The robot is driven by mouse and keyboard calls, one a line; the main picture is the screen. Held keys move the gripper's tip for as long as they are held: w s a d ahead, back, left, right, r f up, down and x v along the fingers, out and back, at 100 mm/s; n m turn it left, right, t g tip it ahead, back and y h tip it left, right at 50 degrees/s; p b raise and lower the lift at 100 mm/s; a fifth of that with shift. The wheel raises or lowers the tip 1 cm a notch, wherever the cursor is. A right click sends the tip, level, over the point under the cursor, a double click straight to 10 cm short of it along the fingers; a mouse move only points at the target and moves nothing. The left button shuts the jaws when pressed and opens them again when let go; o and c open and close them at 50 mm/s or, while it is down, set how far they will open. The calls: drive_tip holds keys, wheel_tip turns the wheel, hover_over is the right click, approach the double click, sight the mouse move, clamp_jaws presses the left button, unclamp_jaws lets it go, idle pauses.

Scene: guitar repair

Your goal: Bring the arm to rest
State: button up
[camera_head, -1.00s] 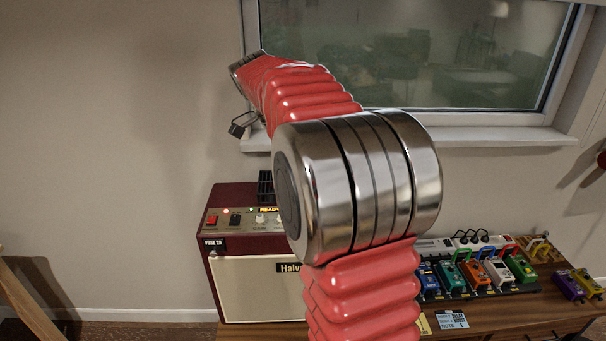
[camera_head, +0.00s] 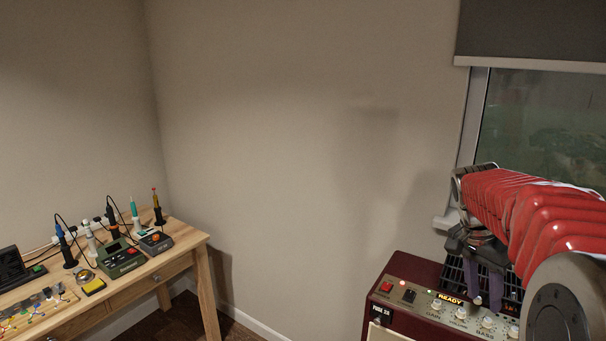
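A row of pale knobs runs along the panel: the gain knob (camera_head: 436,304), the volume knob (camera_head: 460,313) and the bass knob (camera_head: 487,322). Another knob (camera_head: 513,332) sits to their right; its label is not readable, so I cannot tell if it is the middle knob. My gripper (camera_head: 485,285) hangs over the back of the panel, its two purplish fingers apart. I see nothing between them. The yellow card is out of view.
A wooden bench (camera_head: 190,240) with soldering tools and a yellow sponge (camera_head: 93,286) stands at the left. The window frame (camera_head: 470,130) is behind my arm. Bare wall and floor lie between bench and amp. My arm covers the amp's right side.

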drive_tip(key=s+a+f+n+t+y, duration=0.2)
drive_tip(key=s+a+n+t, duration=0.4)
drive_tip(key=s+a+n, duration=0.7)
drive_tip(key=s+a+y, duration=0.1)
drive_tip(key=s+a, duration=0.5)
drive_tip(key=a, duration=0.4)
drive_tip(key=shift+s+n, duration=0.15)
drive_tip(key=shift+n, duration=0.15)
